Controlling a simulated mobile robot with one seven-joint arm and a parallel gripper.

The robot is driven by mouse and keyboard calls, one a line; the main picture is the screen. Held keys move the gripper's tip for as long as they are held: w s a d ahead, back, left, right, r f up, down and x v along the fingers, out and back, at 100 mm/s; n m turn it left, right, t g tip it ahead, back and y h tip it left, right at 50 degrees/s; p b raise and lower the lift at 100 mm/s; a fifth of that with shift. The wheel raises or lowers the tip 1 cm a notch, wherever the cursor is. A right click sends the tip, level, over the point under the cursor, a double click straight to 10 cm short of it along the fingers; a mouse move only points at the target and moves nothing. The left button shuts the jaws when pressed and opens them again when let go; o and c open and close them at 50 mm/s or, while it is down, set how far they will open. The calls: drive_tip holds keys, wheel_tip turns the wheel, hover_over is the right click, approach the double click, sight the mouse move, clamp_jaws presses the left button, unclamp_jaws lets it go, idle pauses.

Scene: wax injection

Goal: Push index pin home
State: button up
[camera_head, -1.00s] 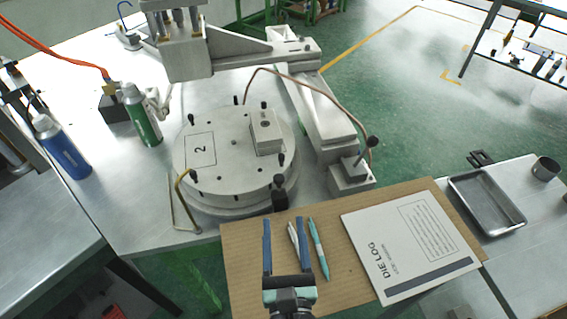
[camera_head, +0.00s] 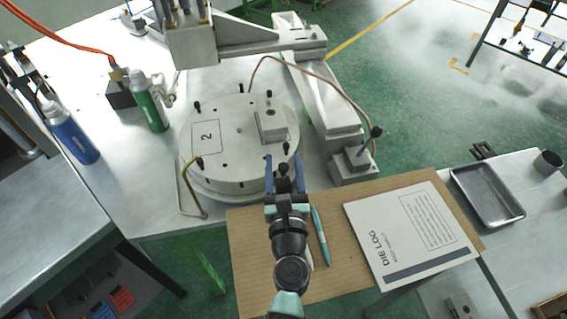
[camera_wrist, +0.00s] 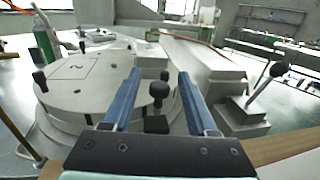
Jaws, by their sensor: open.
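The index pin shows as a black round knob on a short stem (camera_wrist: 158,90) in the wrist view, at the front edge of the round turntable. In the head view the knob (camera_head: 284,170) sits between my finger bars, partly hidden by my wrist. My gripper (camera_head: 284,158) has two blue fingers, open and parallel, one on each side of the knob. In the wrist view my gripper (camera_wrist: 158,75) shows gaps between the knob and both fingers. The turntable (camera_head: 222,171) is pale metal, with a label "2" and several small black pegs. I cannot tell how deep the pin sits.
A metal block (camera_head: 271,128) stands on the turntable. A bent brass-tipped rod (camera_head: 190,175) is at its left, and a lever with a black ball (camera_head: 376,132) at its right. A cardboard sheet (camera_head: 240,240) bears pens and a die log (camera_head: 408,235). Green (camera_head: 148,105) and blue (camera_head: 70,135) bottles stand left.

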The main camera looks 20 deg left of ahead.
clamp_jaws()
